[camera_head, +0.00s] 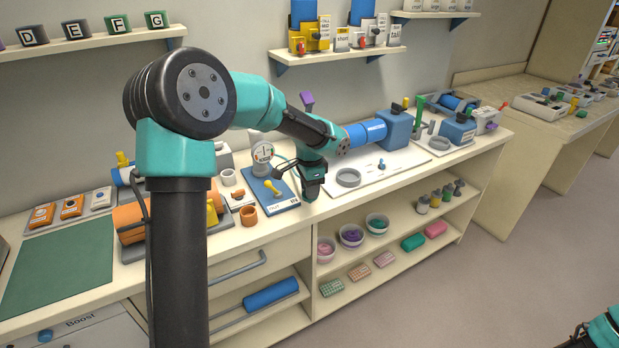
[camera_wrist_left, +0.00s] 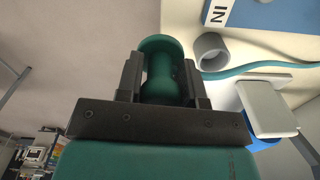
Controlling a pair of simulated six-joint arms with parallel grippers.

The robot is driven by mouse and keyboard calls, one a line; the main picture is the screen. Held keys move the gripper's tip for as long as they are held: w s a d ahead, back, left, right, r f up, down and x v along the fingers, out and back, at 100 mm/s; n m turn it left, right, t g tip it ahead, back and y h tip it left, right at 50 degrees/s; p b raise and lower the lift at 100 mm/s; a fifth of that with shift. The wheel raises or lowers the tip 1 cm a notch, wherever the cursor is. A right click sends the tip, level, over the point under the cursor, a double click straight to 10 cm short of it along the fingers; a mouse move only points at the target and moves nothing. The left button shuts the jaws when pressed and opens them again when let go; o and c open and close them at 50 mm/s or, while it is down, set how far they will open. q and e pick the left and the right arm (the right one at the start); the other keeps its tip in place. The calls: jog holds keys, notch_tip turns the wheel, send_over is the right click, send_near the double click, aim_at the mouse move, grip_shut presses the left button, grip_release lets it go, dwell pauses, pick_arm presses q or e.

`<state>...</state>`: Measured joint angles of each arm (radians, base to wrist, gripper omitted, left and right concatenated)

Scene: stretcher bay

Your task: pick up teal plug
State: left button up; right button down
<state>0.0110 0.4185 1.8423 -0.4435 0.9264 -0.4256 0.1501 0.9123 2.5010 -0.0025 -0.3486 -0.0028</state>
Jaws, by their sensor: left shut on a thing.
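The teal plug (camera_wrist_left: 159,66) is a dark green-teal spool shape with a wide round flange and a narrower stem. In the left wrist view it sits between the two black fingers of my left gripper (camera_wrist_left: 163,86), which is shut on it. In the head view my left gripper (camera_head: 311,190) points down near the front edge of the counter, beside the blue-and-white board. I cannot make out the plug apart from the gripper there. My right gripper is not in view; only a part of my right arm shows at the bottom right corner.
A blue-labelled board (camera_head: 271,195) with a gauge (camera_head: 262,153) and a yellow handle lies left of the gripper. A grey ring (camera_head: 348,178) is to its right. A teal hose (camera_wrist_left: 262,68) runs close by. Bowls (camera_head: 351,236) stand on the shelf below.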

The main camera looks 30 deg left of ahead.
pick_arm(q)
jog(key=s+d, duration=0.3)
jog(key=s, duration=0.2)
jog(key=shift+s+d+r, duration=0.15)
jog(key=shift+s+r, duration=0.05)
jog(key=shift+r, duration=0.05)
jog(key=s+a+r+n, duration=0.2)
jog(key=a+n, duration=0.1)
jog(key=a, duration=0.6)
jog(key=s+a+r+n, duration=0.2)
jog(key=s+a+n, duration=0.1)
jog(key=a, duration=0.6)
jog(key=shift+s+a, duration=0.25)
jog(key=shift+a, duration=0.1)
jog(key=shift+f, duration=0.2)
jog(key=shift+f, duration=2.7)
jog(key=shift+f, duration=1.45)
